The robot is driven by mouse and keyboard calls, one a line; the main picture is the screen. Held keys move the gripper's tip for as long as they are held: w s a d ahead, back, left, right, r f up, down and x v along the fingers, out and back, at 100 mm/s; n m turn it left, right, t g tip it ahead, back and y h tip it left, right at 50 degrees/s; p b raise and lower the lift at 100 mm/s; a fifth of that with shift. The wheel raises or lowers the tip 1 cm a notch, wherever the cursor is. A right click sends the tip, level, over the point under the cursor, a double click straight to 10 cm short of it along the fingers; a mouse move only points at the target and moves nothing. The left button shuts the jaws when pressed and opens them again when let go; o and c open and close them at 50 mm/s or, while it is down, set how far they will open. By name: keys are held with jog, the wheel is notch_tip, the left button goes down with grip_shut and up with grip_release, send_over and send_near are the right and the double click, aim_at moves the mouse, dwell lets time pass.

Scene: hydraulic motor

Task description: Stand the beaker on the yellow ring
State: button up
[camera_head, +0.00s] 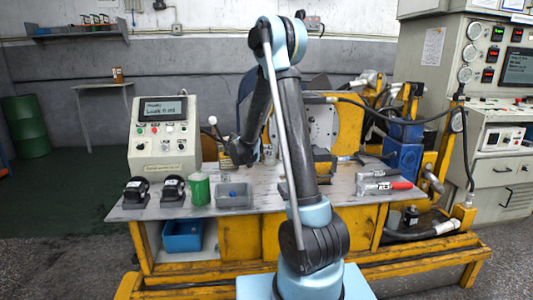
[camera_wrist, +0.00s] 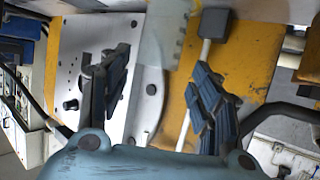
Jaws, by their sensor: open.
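My gripper (camera_head: 238,152) is above the left part of the workbench, left of my arm's links in the head view. In the wrist view its two dark blue fingers stand wide apart, with nothing held between the fingertips (camera_wrist: 160,88). A pale, see-through piece with marks along its edge, probably the beaker (camera_wrist: 165,40), shows at the top between and beyond the fingers. I cannot tell its full shape or whether it stands upright. I cannot make out the beaker in the head view. I cannot pick out the yellow ring in either view.
The workbench (camera_head: 150,212) holds two black devices (camera_head: 136,191), a green can (camera_head: 199,190), a grey bin (camera_head: 235,200) and a red-handled tool (camera_head: 388,185). A control box (camera_head: 163,135) stands at the left.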

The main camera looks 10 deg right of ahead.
jog(key=s+d+r+n+g+y, duration=0.1)
jog(key=s+d+r+g, duration=0.2)
jog(key=s, duration=1)
jog(key=s+d+n+g+y, duration=0.15)
jog(key=s+d, duration=0.45)
jog(key=s, duration=0.6)
jog(key=s+a+f+n+g+y, duration=0.1)
jog(key=s+f, duration=0.1)
jog(key=s, duration=0.6)
jog(key=s+a+f+n+g+y, duration=0.1)
jog(key=s+a+f+n+y, duration=0.1)
jog(key=s, duration=0.7)
jog(key=s+a+f+n+g+y, duration=0.1)
jog(key=s+f+n+g+y, duration=0.1)
jog(key=s, duration=0.6)
jog(key=shift+s+a+f, duration=0.15)
jog(key=shift+a+f, duration=0.05)
jog(key=shift+f, duration=0.55)
jog(key=shift+w+f, duration=0.2)
jog(key=shift+w, duration=0.3)
